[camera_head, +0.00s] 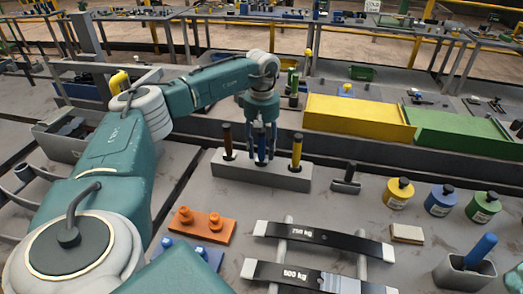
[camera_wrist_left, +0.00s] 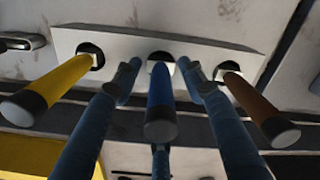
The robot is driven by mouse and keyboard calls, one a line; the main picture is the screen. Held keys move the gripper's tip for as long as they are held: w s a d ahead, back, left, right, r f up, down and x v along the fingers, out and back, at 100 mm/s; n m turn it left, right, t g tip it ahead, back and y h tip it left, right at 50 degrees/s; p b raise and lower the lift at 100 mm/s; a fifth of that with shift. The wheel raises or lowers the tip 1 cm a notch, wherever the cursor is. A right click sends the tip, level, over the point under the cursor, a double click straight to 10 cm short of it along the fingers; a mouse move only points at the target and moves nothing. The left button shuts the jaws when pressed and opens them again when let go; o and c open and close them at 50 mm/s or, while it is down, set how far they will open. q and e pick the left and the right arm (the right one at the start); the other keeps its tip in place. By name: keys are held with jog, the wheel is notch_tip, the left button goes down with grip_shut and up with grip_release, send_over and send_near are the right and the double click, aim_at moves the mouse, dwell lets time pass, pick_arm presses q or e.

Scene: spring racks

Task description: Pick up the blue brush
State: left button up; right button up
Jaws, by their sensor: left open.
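The blue brush (camera_wrist_left: 160,95) stands upright in the middle hole of a light grey holder block (camera_head: 262,175). Its blue handle also shows in the head view (camera_head: 261,144). My left gripper (camera_head: 262,152) points down over the block, with its open fingers around the blue handle. In the left wrist view, the left gripper's fingers (camera_wrist_left: 158,82) stand on both sides of the blue handle, and I see gaps between them and it. A brown-handled brush (camera_head: 228,140) and a yellow-handled brush (camera_head: 297,150) stand in the block's outer holes. My right gripper is not in view.
Yellow (camera_head: 355,120) and green (camera_head: 460,132) bins stand behind to the right. A dark-handled tool (camera_head: 347,178) lies right of the block. An orange block with knobs (camera_head: 203,224) and a black-barred rack (camera_head: 322,240) are in front. Several small jars stand at the right.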

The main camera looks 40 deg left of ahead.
pick_arm(q)
grip_shut()
